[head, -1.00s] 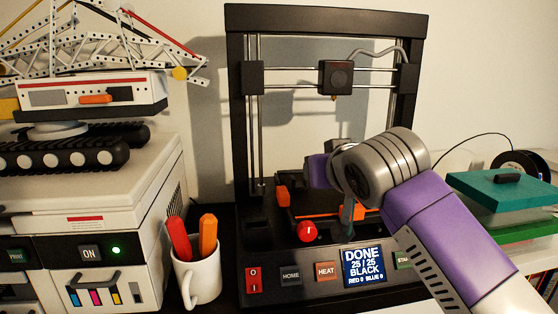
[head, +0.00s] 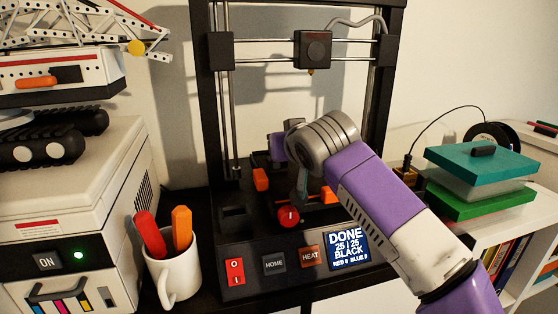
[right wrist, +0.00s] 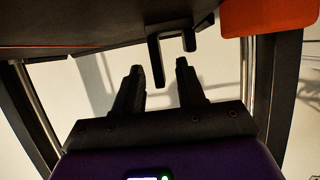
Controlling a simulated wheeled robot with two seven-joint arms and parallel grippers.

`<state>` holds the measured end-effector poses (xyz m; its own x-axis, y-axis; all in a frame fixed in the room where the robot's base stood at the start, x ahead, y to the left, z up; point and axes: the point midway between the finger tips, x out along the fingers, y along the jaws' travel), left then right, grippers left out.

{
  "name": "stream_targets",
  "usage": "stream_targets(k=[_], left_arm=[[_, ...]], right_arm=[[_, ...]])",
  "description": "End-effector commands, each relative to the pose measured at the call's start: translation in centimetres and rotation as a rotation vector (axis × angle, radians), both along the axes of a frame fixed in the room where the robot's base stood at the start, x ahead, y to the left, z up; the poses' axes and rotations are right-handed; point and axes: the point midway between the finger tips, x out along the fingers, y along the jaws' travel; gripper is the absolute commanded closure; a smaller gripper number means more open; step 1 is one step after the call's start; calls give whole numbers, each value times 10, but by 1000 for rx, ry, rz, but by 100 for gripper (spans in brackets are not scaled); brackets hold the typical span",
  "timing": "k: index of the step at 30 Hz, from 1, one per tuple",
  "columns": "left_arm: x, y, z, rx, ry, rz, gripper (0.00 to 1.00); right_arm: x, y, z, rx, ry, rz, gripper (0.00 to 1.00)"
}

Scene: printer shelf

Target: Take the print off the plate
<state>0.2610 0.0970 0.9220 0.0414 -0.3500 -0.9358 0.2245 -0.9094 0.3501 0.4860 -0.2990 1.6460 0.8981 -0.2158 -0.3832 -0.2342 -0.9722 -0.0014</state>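The printer's build plate (head: 268,211) is dark and low in the printer, with orange tabs at its edges. My right arm reaches in from the right, and its gripper is mostly hidden behind its own wrist in the head view. In the right wrist view the right gripper (right wrist: 160,68) is open, with two dark fingers apart. A black hook-shaped piece (right wrist: 170,40), which looks like the print, shows just beyond the fingertips below a dark slab. I cannot tell whether the fingers touch it. My left gripper is not in view.
The printer (head: 225,255) has a screen (head: 347,247) reading DONE, BLACK, and uprights beside the arm. The print head (head: 312,50) hangs above. A white mug (head: 173,268) with red and orange handles stands left. Teal and green boxes (head: 480,165) stand right.

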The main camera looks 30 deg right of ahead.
Motion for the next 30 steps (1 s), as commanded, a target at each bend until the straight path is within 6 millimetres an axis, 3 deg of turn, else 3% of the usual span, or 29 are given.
stream_targets(k=[4,11,23,30], left_arm=[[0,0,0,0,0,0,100],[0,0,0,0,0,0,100],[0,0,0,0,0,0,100],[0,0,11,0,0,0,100]], right_arm=[[0,0,0,0,0,0,64],[0,0,0,0,0,0,99],[-1,0,1,0,-1,0,100],[0,1,23,0,-3,3,100]])
